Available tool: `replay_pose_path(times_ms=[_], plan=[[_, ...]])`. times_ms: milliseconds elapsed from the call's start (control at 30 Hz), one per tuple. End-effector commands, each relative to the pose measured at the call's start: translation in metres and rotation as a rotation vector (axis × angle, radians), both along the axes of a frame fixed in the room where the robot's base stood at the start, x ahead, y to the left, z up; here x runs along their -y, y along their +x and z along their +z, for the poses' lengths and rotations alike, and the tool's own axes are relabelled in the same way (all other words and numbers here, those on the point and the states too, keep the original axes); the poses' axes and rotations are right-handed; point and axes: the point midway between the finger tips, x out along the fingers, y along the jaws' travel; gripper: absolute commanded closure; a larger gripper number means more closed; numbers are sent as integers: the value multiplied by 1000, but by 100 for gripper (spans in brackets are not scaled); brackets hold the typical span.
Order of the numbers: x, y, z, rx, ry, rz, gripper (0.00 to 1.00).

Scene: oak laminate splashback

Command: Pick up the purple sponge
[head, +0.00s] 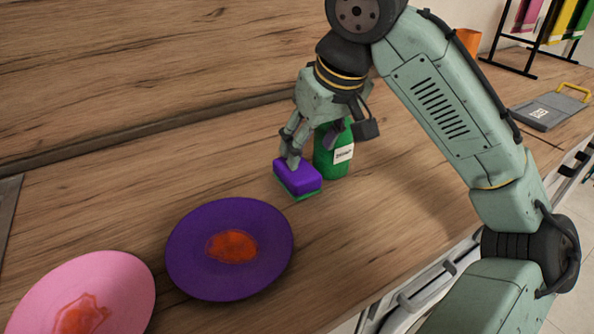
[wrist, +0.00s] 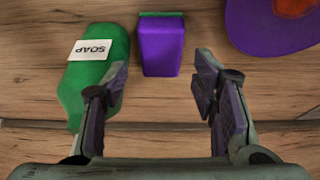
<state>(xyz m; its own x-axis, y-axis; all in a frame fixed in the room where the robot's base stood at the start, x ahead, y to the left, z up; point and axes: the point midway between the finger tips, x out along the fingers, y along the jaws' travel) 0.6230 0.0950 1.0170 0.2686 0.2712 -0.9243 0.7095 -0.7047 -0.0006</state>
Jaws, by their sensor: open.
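The purple sponge (head: 297,176) with a green scouring layer on its underside rests on the wooden counter in the head view. It also shows in the wrist view (wrist: 161,48), ahead of the fingertips and between their lines. My gripper (head: 291,150) is beside and above the sponge in the head view, with a finger overlapping its top edge. In the wrist view my gripper (wrist: 160,82) is open, one finger on each side, with nothing between the fingers. I cannot tell whether a finger touches the sponge.
A green soap bottle (head: 333,152) stands right behind the sponge; the left finger overlaps it in the wrist view (wrist: 90,75). A purple plate (head: 185,255) and a pink plate (head: 125,280), both with orange stains, lie left. A grey board (head: 545,112) lies far right.

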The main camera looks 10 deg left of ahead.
Motion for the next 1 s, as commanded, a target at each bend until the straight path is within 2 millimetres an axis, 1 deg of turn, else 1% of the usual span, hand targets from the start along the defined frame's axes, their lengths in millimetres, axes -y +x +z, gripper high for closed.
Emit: replay_pose_path(times_ms=[67,267,500,600,833,1000], plan=[[-3,2,-9,-1,1,2,47],[-7,6,-23,-2,2,2,47],[-17,14,-55,-1,-1,0,47],[-19,15,-62,0,0,0,47],[-19,16,-64,2,0,1,47],[-19,16,-64,2,0,1,57]])
